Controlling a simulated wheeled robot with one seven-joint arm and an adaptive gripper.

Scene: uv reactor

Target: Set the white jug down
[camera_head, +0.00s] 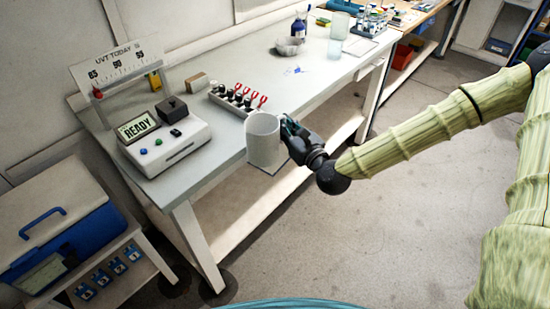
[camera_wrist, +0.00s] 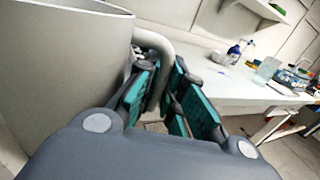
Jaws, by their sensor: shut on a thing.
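The white jug (camera_head: 263,140) is upright at the front edge of the white table (camera_head: 212,157) in the head view. My gripper (camera_head: 290,130) is on its right side, shut on its handle. In the wrist view the jug (camera_wrist: 65,60) fills the upper left, and its curved handle (camera_wrist: 156,42) runs down between the teal pads of my gripper (camera_wrist: 170,110).
A device reading READY (camera_head: 165,135) stands left of the jug. A rack of black pieces with red tops (camera_head: 238,97) is just behind it. A bowl (camera_head: 289,46) and a blue bottle (camera_head: 299,27) stand farther back. The table between the rack and bowl is mostly clear.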

